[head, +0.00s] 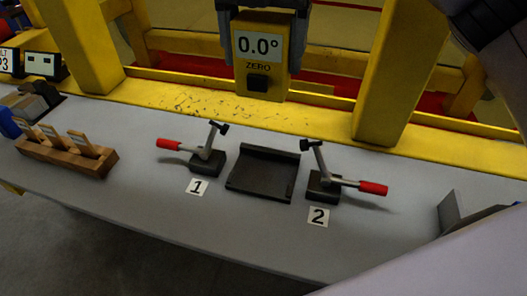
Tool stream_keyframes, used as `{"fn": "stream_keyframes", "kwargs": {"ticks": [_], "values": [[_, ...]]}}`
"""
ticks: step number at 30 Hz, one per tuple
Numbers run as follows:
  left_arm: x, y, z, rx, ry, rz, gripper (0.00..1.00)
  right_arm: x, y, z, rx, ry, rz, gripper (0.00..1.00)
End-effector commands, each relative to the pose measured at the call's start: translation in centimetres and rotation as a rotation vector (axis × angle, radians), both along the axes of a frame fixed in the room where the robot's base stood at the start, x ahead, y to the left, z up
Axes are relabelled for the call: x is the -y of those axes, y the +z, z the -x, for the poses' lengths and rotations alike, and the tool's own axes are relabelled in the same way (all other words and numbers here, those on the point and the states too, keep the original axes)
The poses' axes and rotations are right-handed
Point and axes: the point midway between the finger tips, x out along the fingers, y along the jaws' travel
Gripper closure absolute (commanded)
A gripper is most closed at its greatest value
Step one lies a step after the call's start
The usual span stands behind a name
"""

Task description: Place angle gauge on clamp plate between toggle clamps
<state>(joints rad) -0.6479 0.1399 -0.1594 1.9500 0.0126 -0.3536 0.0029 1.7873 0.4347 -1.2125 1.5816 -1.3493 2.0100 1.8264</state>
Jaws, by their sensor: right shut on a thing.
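The angle gauge (242,70) is a yellow block with a display reading 0.0°, the word ZERO and a dark button. My right gripper (263,18) is shut on it from above, with dark fingers at both sides of its top. The gauge appears upright, beyond and above the clamp plate (262,176), a dark, empty plate with a raised back edge. Toggle clamp 1 (207,160) stands left of the plate, its red handle pointing left. Toggle clamp 2 (322,186) stands right of it, its red handle pointing right. My left gripper is not in view.
A wooden block with several tagged slots (66,158) sits at the left of the grey bench (150,205). Yellow posts (388,75) and rails stand behind the bench. A grey angled piece (449,211) is at the right. The bench in front of the plate is clear.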

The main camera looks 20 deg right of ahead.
Motion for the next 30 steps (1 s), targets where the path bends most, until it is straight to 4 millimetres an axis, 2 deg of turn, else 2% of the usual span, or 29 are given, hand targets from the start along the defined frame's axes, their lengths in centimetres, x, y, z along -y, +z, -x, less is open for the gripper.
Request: {"fn": "stream_keyframes", "kwargs": {"ticks": [1,5,12,15,23,30], "values": [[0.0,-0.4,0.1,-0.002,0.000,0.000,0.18,0.0,-1.4,0.1,-0.005,0.002,-0.002,0.69],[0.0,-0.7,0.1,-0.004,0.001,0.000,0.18,0.0,-4.2,0.1,-0.006,0.002,-0.003,0.69],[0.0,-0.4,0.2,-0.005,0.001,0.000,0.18,0.1,-10.3,0.1,-0.004,0.000,0.001,0.69],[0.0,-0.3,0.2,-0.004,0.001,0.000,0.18,0.1,-12.2,0.1,-0.003,-0.001,-0.001,0.69],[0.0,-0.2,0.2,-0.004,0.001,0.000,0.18,0.0,-14.3,0.0,0.000,0.000,-0.001,0.69],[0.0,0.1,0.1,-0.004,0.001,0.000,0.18,0.0,-17.7,0.1,-0.003,-0.001,-0.001,0.69]]}}
